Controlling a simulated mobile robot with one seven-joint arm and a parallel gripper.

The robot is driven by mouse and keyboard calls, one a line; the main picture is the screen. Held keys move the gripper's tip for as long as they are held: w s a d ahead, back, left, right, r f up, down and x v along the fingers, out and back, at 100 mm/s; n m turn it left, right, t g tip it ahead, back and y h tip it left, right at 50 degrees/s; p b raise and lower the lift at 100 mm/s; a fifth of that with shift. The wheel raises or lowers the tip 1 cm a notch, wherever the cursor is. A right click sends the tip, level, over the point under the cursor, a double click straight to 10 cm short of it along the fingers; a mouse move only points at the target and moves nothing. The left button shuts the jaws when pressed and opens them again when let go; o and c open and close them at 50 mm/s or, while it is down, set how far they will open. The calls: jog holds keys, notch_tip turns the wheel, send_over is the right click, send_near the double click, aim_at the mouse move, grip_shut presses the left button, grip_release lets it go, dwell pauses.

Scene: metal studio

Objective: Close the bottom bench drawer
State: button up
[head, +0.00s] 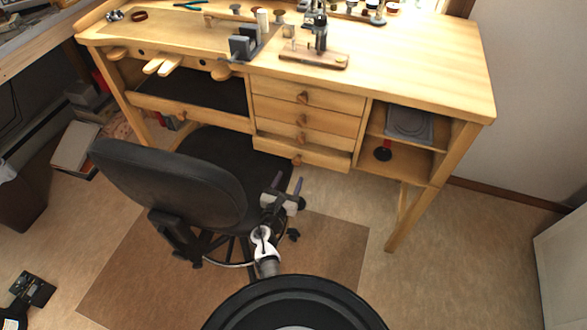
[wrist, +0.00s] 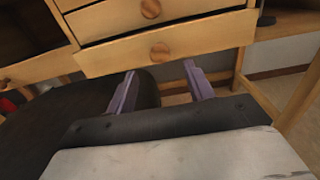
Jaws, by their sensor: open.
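The wooden workbench (head: 440,80) has a stack of drawers in its middle. The bottom drawer (head: 325,159) stands out a little from the drawers above, with its round knob (head: 297,160) facing me. In the wrist view the bottom drawer front (wrist: 215,36) and its knob (wrist: 160,51) lie just beyond my fingertips. My gripper (head: 287,184) is open and empty, in front of and below that drawer. Its two purple-grey fingers (wrist: 160,75) are spread apart and point towards the drawer. I cannot tell whether they touch it.
A black office chair (head: 165,180) stands close on the left of my arm, partly in front of the bench. Open shelves (head: 405,150) are right of the drawers. Tools and a small vise (head: 245,42) are on the benchtop. The floor at right is clear.

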aim_at(296, 163)
jog(key=b+x, duration=0.1)
jog(key=x, duration=0.5)
jog(key=shift+w, duration=0.1)
jog(key=shift+c, duration=0.3)
grip_shut()
jog(key=b+x, duration=0.2)
jog(key=x, duration=0.2)
jog(key=shift+f, duration=0.15)
jog(key=shift+w, duration=0.15)
jog(key=shift+r, duration=0.3)
